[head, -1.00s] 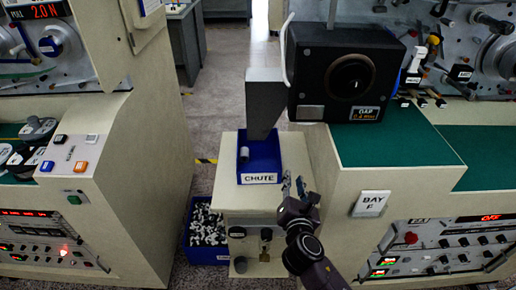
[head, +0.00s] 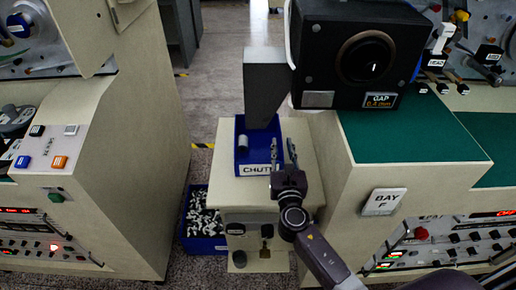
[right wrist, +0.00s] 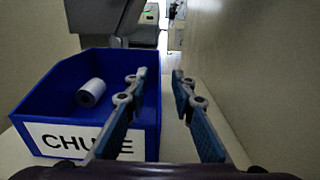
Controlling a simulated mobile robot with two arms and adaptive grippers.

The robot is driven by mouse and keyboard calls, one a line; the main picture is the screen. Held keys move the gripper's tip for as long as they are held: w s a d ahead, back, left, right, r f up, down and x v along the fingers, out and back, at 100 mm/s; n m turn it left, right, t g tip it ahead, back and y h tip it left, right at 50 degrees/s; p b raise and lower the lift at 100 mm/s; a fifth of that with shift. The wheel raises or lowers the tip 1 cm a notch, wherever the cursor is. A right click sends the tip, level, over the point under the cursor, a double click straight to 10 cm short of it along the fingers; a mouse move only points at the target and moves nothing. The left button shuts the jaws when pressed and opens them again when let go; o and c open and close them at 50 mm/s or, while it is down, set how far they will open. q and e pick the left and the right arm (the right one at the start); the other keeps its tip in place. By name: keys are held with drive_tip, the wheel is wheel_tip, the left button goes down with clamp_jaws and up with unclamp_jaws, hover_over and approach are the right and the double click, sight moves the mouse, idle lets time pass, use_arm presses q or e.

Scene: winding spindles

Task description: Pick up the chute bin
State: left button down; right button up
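The chute bin (head: 241,168) is a blue open box with a white CHUTE label, standing on a small cream cabinet below a grey chute. In the right wrist view the bin (right wrist: 60,102) fills the left side, with a grey-white spool (right wrist: 90,93) lying inside. My right gripper (head: 284,147) is open at the bin's right front. In the right wrist view the gripper (right wrist: 158,85) has its left finger over or beside the bin's right wall and its right finger clear of it; contact cannot be told. My left gripper is not in view.
The grey chute (head: 264,90) hangs over the bin's back. The cream cabinet top (head: 300,165) has free room right of the bin. The BAY F machine (head: 350,190) rises close on the right. A blue bin of spools (head: 203,222) sits on the floor at left.

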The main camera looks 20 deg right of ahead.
sight(281, 137)
drive_tip(key=shift+w+d+r, duration=0.1)
drive_tip(key=shift+w+d, duration=0.05)
drive_tip(key=shift+w, duration=0.4)
drive_tip(key=x, duration=0.3)
drive_tip(key=shift+w, duration=0.2)
drive_tip(key=shift+w+d, duration=0.1)
drive_tip(key=shift+w, duration=0.2)
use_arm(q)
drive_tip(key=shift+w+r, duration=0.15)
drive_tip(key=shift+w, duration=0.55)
use_arm(e)
clamp_jaws()
